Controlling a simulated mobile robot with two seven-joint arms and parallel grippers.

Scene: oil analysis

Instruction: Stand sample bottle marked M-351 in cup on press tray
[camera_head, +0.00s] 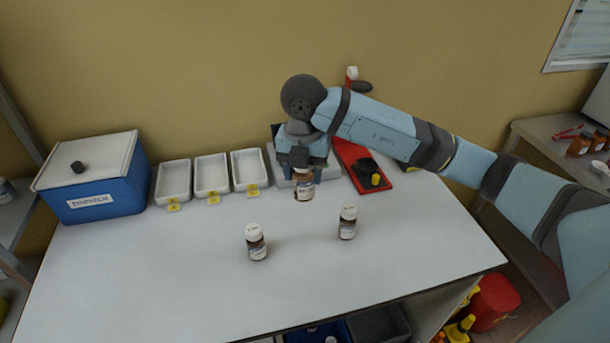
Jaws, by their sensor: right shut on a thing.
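My right gripper (301,163) points down over the back middle of the table and is shut on a brown sample bottle (305,188) with a white label. The bottle is upright; I cannot tell whether its base touches the table. Two similar bottles with white caps stand upright on the table, one front left (257,243) and one front right (347,223). The markings on the labels are too small to read. A red tray (348,153) lies right of the gripper, with a black cup (366,167) on it. My left gripper is not in view.
A blue box with a white lid (103,187) stands at the table's left. White trays (173,181) with yellow tags line the back, left of my gripper. The front of the white table (170,285) is clear. My right arm passes above the red tray.

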